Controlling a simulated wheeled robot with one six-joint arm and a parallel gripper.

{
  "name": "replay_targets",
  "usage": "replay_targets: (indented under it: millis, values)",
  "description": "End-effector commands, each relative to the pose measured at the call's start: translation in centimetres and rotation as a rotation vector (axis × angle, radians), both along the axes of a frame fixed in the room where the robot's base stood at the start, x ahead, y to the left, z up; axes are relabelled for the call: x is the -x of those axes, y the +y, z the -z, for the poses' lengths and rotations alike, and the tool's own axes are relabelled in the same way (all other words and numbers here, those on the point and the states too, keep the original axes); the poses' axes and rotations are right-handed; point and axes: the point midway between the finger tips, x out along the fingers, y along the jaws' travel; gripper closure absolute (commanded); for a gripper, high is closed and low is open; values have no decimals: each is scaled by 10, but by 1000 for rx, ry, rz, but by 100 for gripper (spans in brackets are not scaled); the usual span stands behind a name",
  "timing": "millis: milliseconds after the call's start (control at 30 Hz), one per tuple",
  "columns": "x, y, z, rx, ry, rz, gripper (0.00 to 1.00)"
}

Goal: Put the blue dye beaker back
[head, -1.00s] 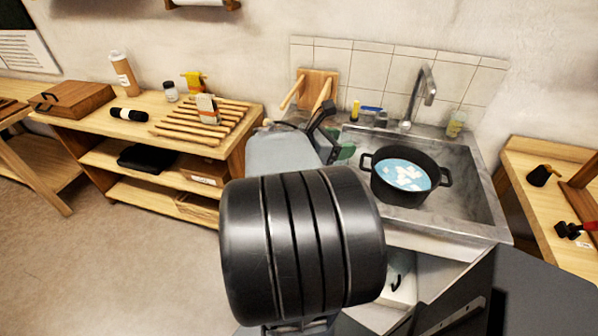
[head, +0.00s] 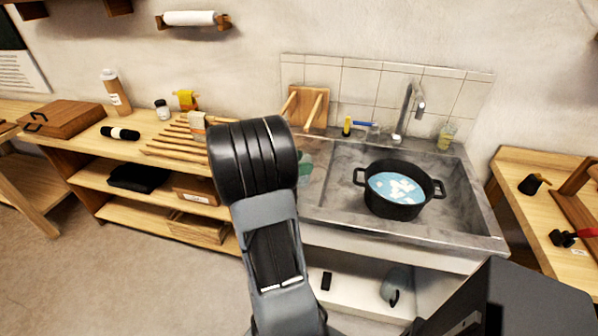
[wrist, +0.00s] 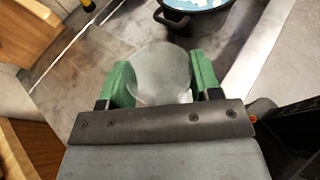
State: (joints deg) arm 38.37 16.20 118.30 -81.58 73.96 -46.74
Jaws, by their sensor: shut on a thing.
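My gripper (wrist: 160,84) has green fingers on both sides of a pale, see-through round vessel (wrist: 160,66), which looks like the beaker. It is shut on it. No blue shows in the vessel, and its lower part is hidden by the gripper body. In the head view my arm hides most of the gripper, and only a bit of green (head: 304,168) shows over the left part of the sink (head: 330,192). In the wrist view the dark pot (wrist: 178,20) is ahead of the vessel, apart from it.
The black pot (head: 392,207) with blue liquid and white patches stands in the sink below the faucet (head: 405,105). A small glass (head: 447,135) is on the back right ledge. A wooden rack (head: 305,105) stands at the back left.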

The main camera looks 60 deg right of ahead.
Motion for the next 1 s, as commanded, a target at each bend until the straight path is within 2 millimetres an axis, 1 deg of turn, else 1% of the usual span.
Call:
replay_targets:
  millis: [133,300,367,633,767,800,1000]
  values:
    - [-6,-2,7,0,1,-1,74]
    - [-6,-2,30,-2,4,-2,74]
    - [-6,-2,35,-1,2,-2,74]
    - [-5,-2,37,0,0,-2,74]
    - [-5,-2,40,0,0,-1,74]
    - [-5,-1,41,0,0,-1,41]
    - [-5,-2,40,0,0,-1,22]
